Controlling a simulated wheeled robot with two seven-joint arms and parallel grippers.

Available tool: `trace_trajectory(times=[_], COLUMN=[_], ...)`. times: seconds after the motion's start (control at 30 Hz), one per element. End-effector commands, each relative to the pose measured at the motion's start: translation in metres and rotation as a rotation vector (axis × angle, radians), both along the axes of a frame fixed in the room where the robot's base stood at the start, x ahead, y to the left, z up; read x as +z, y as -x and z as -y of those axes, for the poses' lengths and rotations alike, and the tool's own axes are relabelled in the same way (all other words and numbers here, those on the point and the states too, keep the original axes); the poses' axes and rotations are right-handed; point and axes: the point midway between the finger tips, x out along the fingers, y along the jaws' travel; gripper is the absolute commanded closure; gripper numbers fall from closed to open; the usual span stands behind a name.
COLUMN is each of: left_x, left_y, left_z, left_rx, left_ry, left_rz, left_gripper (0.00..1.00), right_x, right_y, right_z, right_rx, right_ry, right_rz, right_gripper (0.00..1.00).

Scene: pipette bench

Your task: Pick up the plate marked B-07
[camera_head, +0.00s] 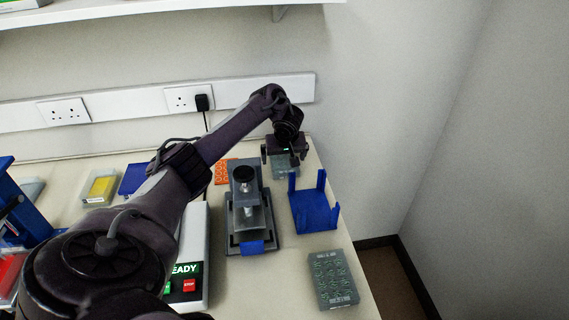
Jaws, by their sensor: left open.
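My left gripper (280,159) is at the back right of the bench, open, with its fingers pointing down. A grey-green plate (285,171) lies right below it, partly hidden by the gripper. I cannot tell whether the fingers touch it. A second grey-green plate (333,279) with rows of wells lies at the front right of the bench. An orange plate (222,171) lies behind my left arm, partly hidden. The marking B-07 cannot be read on any of them. My right gripper is out of view.
A blue open holder with corner posts (315,211) stands just right of a grey press-like device (249,210). A yellow-filled box (100,187) stands at left. The bench ends at right.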

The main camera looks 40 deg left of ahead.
Motion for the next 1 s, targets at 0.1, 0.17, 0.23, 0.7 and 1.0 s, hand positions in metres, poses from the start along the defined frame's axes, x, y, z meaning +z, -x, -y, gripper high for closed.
trace_trajectory(times=[0.1, 0.17, 0.23, 0.7, 1.0], left_x=[-0.014, -0.017, -0.018, -0.018, -0.016], left_y=[-0.004, -0.005, -0.005, -0.005, -0.005], left_z=[-0.004, -0.005, -0.006, -0.006, -0.006], left_rx=[0.001, 0.000, 0.001, 0.000, -0.001], left_ry=[0.001, 0.000, -0.001, 0.000, 0.000], left_rz=[0.000, 0.000, 0.001, 0.001, 0.002], left_gripper=[0.00, 0.00, 0.00, 0.38, 0.45], right_x=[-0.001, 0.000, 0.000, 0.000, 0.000], right_y=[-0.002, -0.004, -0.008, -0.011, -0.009], right_z=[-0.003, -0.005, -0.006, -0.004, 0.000], right_rx=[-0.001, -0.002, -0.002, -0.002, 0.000], right_ry=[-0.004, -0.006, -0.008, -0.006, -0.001], right_rz=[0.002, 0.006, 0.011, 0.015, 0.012], right_gripper=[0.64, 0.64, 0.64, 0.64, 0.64])
